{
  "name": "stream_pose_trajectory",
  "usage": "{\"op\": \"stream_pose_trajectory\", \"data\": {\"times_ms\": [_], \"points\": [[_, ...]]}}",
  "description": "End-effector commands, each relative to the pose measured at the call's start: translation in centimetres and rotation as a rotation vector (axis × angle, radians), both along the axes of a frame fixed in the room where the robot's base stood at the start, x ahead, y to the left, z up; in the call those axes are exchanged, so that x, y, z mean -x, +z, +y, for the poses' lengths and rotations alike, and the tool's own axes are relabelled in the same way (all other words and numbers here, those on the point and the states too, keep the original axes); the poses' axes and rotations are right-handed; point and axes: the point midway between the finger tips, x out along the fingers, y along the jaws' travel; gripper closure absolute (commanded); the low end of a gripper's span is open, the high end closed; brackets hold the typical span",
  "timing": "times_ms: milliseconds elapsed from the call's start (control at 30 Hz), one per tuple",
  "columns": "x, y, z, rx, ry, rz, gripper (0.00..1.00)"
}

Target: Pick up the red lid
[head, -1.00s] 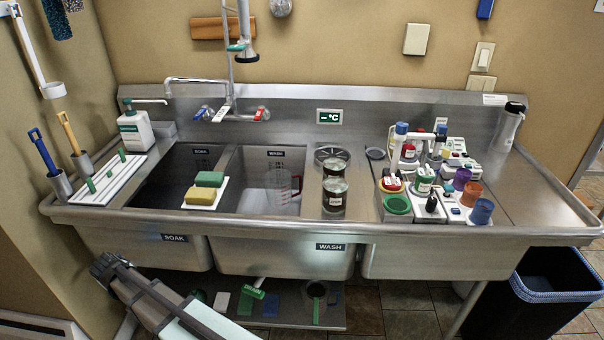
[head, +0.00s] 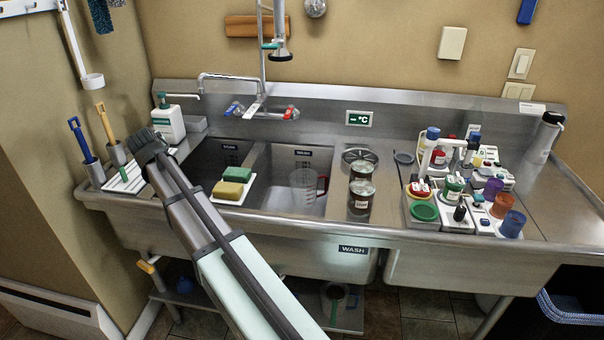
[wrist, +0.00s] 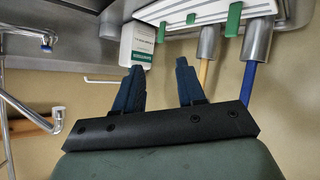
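A small red item (head: 420,188), too small to tell if it is the red lid, sits in the caddy on the right of the sink, beside a green round lid (head: 424,211). My gripper (head: 150,143) is far to the left, raised in front of the soap bottle and the left basin. In the wrist view my gripper (wrist: 159,64) shows two blue fingers spread apart with nothing between them. No red lid shows in the wrist view.
A soap bottle (head: 169,122), brush holders (head: 96,172) and a pegged white rack (wrist: 215,12) are near my gripper.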

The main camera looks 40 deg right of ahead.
Motion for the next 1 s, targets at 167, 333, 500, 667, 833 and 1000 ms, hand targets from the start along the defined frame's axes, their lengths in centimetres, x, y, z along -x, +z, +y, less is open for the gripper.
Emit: {"op": "stream_pose_trajectory", "data": {"times_ms": [167,333,500,667,833,1000], "points": [[2.2,0.7,-9.7,-0.021,-0.114,0.058,0.61],[5.1,1.2,-17.8,-0.047,-0.212,0.112,0.61],[8.8,1.7,-25.3,-0.079,-0.304,0.167,0.61],[13.0,2.2,-31.7,-0.113,-0.385,0.214,0.61],[17.9,2.7,-37.7,-0.153,-0.465,0.261,0.61],[23.4,3.3,-43.0,-0.2,-0.539,0.304,0.61]]}}
